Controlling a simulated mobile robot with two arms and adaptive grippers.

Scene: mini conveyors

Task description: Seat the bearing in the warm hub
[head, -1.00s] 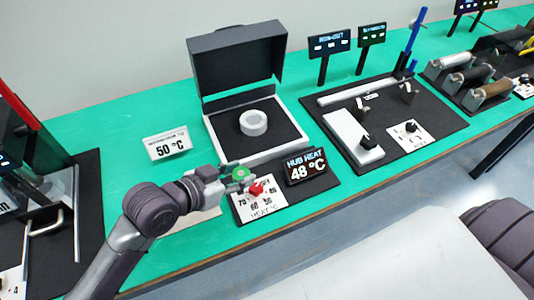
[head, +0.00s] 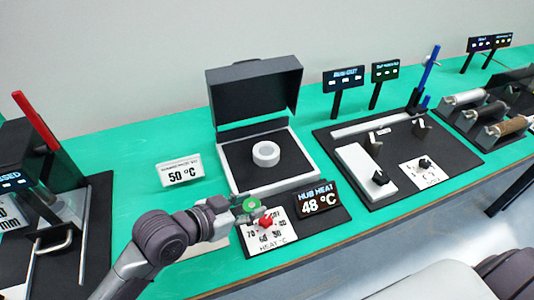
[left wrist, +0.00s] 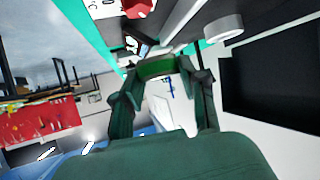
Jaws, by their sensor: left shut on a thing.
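The hub (head: 266,153), a pale thick ring, lies in the open black-lidded heater box (head: 234,185); it also shows in the left wrist view (left wrist: 222,28). My left gripper (head: 246,206) is shut on a small green round piece, seemingly the bearing (head: 252,203). It holds it in front of the box, close to the red knob (head: 266,222) and apart from the hub. In the left wrist view, the green piece (left wrist: 156,67) sits between the fingertips. The hub heat display (head: 317,199) reads 48 °C. My right gripper is out of view.
A white sign (head: 180,172) reading 50 °C stands left of the box. The heater's raised lid (head: 253,90) stands behind the hub. A black mat (head: 440,150) with a white fixture is to the right. A machine with a red lever (head: 36,120) is at left.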

